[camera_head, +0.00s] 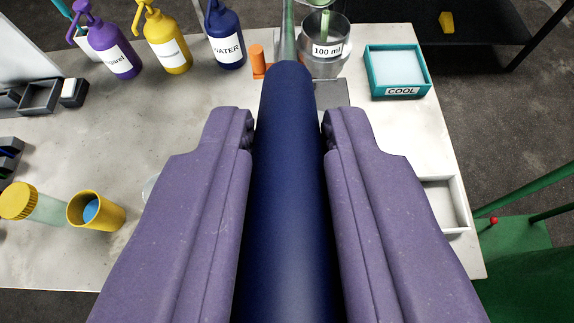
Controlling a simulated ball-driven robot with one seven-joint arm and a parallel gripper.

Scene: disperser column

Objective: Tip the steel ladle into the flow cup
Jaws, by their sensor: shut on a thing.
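My gripper (288,125) has its two purple fingers shut on a thick dark blue handle (290,200). The handle runs up the middle of the view, and a thin grey-green shaft (288,35) continues from its far end. I take this to be the steel ladle; its bowl is not clearly seen. A round steel vessel (327,63) marked "100 ml" stands at the top, just right of the shaft; it looks like the flow cup. A greenish rod (325,22) shows over its mouth. I cannot tell whether the shaft touches the vessel.
Purple (108,42), yellow (165,40) and blue "WATER" (225,38) pump bottles stand at the upper left. A teal "COOL" box (370,80) is right of the vessel. A yellow cup (112,218) and a yellow-lidded jar (45,208) stand lower left. A white tray (456,190) is partly hidden.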

